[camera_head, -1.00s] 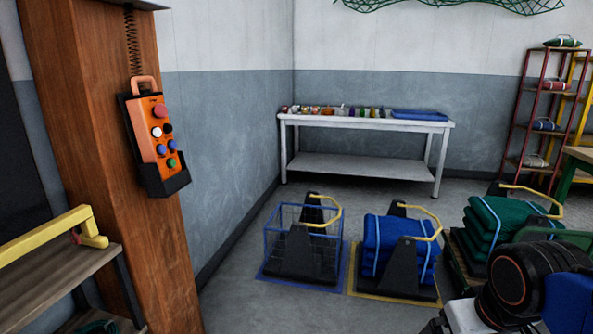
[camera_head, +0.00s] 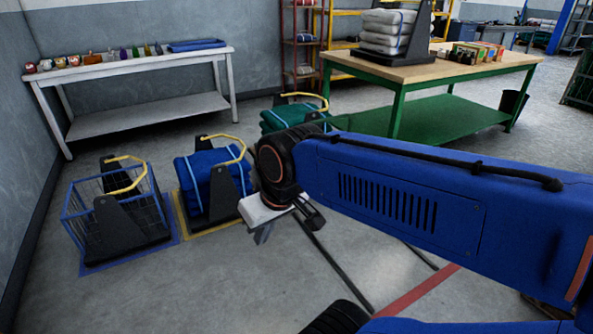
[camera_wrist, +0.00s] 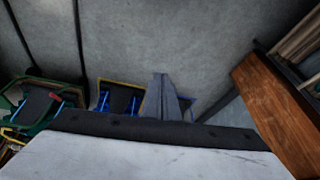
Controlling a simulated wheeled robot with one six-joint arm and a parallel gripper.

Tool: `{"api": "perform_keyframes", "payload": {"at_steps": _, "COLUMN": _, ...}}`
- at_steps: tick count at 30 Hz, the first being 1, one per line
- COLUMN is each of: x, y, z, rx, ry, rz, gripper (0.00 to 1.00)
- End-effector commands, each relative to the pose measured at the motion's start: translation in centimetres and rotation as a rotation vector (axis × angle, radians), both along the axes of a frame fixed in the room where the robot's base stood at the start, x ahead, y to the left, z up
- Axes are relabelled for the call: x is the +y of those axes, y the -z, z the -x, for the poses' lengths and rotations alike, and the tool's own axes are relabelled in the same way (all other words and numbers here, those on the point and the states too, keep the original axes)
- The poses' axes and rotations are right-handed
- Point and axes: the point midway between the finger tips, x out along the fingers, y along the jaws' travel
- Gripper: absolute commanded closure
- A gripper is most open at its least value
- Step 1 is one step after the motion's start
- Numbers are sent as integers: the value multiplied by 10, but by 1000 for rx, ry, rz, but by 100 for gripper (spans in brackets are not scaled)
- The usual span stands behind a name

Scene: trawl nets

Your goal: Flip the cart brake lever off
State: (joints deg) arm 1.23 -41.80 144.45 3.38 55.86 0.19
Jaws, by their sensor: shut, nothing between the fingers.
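I cannot make out a cart or a brake lever in either view. My gripper (camera_head: 262,236) is shut and empty in the head view, held out over the floor in front of the blue bundle (camera_head: 208,181). In the wrist view my gripper (camera_wrist: 168,92) shows as two grey fingers close together, with bare floor beyond.
A wire basket (camera_head: 83,236) with black side plates and a yellow handle stands left of the blue bundle. A green bundle (camera_head: 283,117) is behind. A white table (camera_head: 150,117) stands by the wall, a green-legged table (camera_head: 450,75) at right. Floor at lower left is clear.

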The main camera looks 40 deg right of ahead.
Motion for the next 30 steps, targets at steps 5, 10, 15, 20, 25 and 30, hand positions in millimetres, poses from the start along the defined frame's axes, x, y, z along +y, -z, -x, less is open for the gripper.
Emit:
{"api": "perform_keyframes", "payload": {"at_steps": 5, "x": 10, "y": 4, "z": -21, "rx": 72, "ry": 77, "rz": -108, "gripper": 100}}
{"api": "perform_keyframes", "payload": {"at_steps": 10, "x": 19, "y": 6, "z": -44, "rx": 134, "ry": 157, "rz": -223, "gripper": 100}}
{"api": "perform_keyframes", "payload": {"at_steps": 15, "x": 26, "y": 9, "z": -70, "rx": 192, "ry": 240, "rz": -338, "gripper": 100}}
{"api": "perform_keyframes", "payload": {"at_steps": 20, "x": 29, "y": 11, "z": -97, "rx": 242, "ry": 321, "rz": -450, "gripper": 100}}
{"api": "perform_keyframes", "payload": {"at_steps": 25, "x": 29, "y": 13, "z": -128, "rx": 287, "ry": 411, "rz": -570, "gripper": 100}}
{"api": "perform_keyframes", "payload": {"at_steps": 30, "x": 25, "y": 16, "z": -161, "rx": 327, "ry": 502, "rz": -691, "gripper": 100}}
